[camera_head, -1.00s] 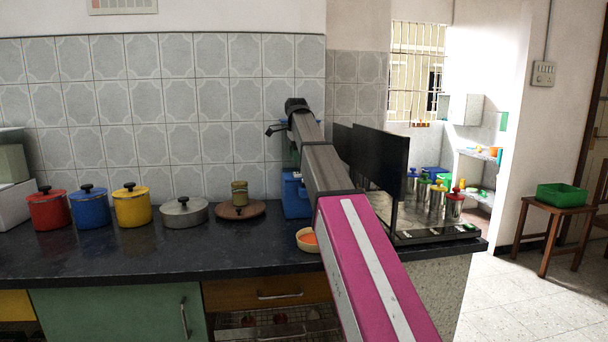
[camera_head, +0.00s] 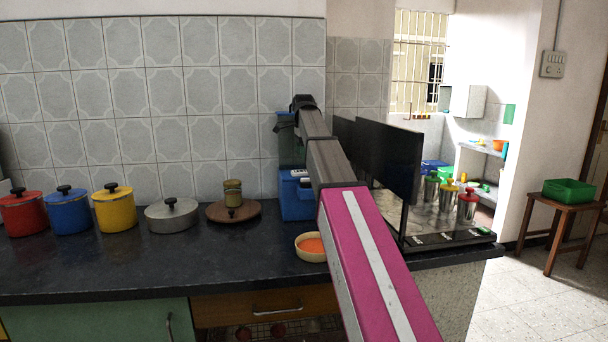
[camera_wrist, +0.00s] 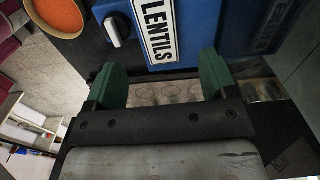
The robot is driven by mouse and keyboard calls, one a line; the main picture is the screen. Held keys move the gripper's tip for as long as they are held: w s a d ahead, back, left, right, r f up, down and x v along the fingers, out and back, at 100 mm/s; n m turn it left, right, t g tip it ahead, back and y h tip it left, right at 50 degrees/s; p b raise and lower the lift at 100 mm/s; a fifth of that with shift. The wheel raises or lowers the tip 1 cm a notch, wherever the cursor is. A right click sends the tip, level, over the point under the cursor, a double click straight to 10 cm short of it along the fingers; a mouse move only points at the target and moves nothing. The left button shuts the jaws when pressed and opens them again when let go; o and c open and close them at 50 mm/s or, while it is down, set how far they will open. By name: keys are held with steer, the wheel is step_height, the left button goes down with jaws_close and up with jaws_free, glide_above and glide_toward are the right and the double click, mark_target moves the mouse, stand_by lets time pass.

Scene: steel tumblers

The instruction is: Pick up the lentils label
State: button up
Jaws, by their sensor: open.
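The lentils label (camera_wrist: 158,28) is a white plate with black LENTILS lettering in the wrist view. In the head view the blue container (camera_head: 296,198) stands on the counter behind my arm. The lettering cannot be read there, and my fingers are not clearly visible.
A bowl of orange lentils (camera_head: 311,247) sits on the dark counter (camera_head: 150,262) before the blue container. A wooden board (camera_head: 216,212) bearing a jar (camera_head: 232,192) and several pots stand left. Dark upright panels (camera_head: 388,160) and tumblers (camera_head: 467,205) stand right. The counter's front is clear.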

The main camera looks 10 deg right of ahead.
mark_target(303, 171)
steer(key=shift+a+f, duration=0.1)
steer(key=shift+f, duration=3.35)
steer(key=c, duration=1)
